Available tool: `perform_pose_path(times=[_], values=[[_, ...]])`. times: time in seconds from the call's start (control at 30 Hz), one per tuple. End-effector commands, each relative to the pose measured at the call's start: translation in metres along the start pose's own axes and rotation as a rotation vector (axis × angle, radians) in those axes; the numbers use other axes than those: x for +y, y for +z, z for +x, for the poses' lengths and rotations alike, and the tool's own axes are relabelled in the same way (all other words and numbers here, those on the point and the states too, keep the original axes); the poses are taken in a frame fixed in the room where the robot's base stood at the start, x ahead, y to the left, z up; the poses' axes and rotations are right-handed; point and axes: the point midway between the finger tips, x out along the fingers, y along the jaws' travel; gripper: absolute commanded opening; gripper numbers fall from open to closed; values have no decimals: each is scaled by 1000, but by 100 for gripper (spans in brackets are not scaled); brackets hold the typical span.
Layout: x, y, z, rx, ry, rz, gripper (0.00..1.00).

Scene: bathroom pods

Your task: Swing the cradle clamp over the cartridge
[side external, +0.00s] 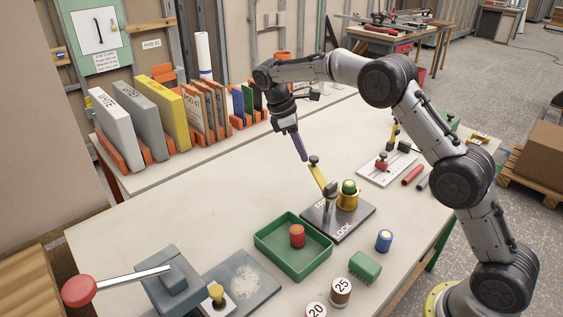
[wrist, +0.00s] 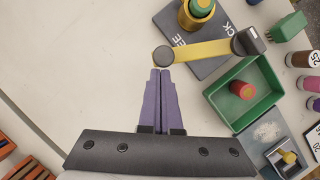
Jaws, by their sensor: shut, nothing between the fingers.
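The cradle clamp is a flat yellow arm (side external: 319,175) on an upright pivot post (side external: 330,195), with a dark knob (side external: 314,160) at its free end. It stands on a dark plate (side external: 347,229) lettered FREE and LOCK. The arm reaches past the plate edge on the FREE side, beside the cartridge and not over it. The green-topped cartridge (side external: 349,187) sits upright in a brass-yellow cradle (side external: 347,202). My gripper (side external: 304,159) has its purple fingers shut and empty, close beside the knob. In the wrist view the fingertips (wrist: 161,71) are just short of the knob (wrist: 164,56); contact is unclear.
A green tray (side external: 270,238) holding a red cylinder (side external: 297,236) is in front of the plate. A blue cylinder (side external: 384,240), a green block (side external: 365,266) and numbered jars (side external: 341,291) stand nearby. A red-knobbed lever (side external: 80,291) is at front left. The table left of the clamp is clear.

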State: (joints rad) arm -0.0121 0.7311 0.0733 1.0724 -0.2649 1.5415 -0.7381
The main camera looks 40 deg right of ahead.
Motion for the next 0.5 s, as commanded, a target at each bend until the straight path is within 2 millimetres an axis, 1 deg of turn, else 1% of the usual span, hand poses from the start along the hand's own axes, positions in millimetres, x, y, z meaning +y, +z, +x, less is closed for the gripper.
perform_pose_path(times=[0.03, 0.23, 0.5], values=[[4, 7, 3, -1, -19, 46, 0], [13, 29, 12, -1, -90, 222, 0], [17, 61, 24, -1, -185, 460, 0]])
